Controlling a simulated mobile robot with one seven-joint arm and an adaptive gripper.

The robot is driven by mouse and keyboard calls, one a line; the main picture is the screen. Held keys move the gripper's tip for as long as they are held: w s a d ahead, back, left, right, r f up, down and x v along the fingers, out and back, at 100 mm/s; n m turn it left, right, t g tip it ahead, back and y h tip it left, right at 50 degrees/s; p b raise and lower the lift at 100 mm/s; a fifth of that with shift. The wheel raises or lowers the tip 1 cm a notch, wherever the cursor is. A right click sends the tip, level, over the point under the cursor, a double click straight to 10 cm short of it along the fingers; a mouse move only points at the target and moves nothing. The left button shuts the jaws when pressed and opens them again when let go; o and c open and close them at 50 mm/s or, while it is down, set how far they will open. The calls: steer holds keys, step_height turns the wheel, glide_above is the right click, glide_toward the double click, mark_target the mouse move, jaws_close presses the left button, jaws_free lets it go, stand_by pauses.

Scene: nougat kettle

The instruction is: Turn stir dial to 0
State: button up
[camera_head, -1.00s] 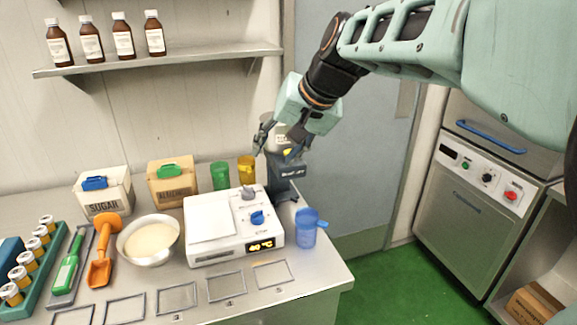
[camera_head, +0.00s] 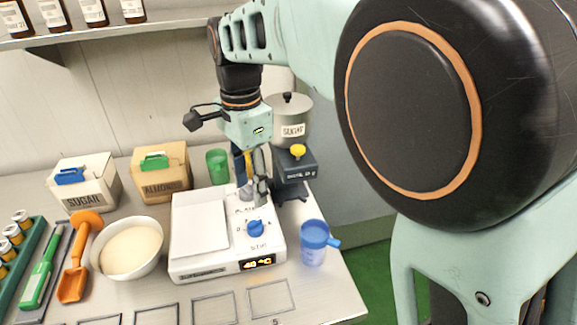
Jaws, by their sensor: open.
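The white hotplate-like unit (camera_head: 184,258) stands on the bench with a flat plate on its left and two dials on its right. The blue dial (camera_head: 256,228) is the lower one, with lettering below it that looks like "STIR"; its exact setting is too small to read. The upper grey dial (camera_head: 243,193) is partly hidden by my gripper. My gripper (camera_head: 254,196) points down, open, with its fingertips at or just above the grey dial, behind the blue dial. Whether they touch it I cannot tell. A small display (camera_head: 258,262) glows yellow.
A blue cup (camera_head: 313,243) stands close right of the unit, a white bowl (camera_head: 129,248) on its left. A dispenser with a pot (camera_head: 291,122) stands behind my gripper. The sugar box (camera_head: 86,183), almond box (camera_head: 160,172) and green cup (camera_head: 217,166) are at the back.

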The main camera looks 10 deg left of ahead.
mark_target(254, 221)
step_height(254, 221, down, 10)
steer(key=shift+s+f, duration=0.1)
steer(key=shift+f, duration=0.05)
steer(key=shift+c, duration=0.3)
steer(key=c, duration=1.1)
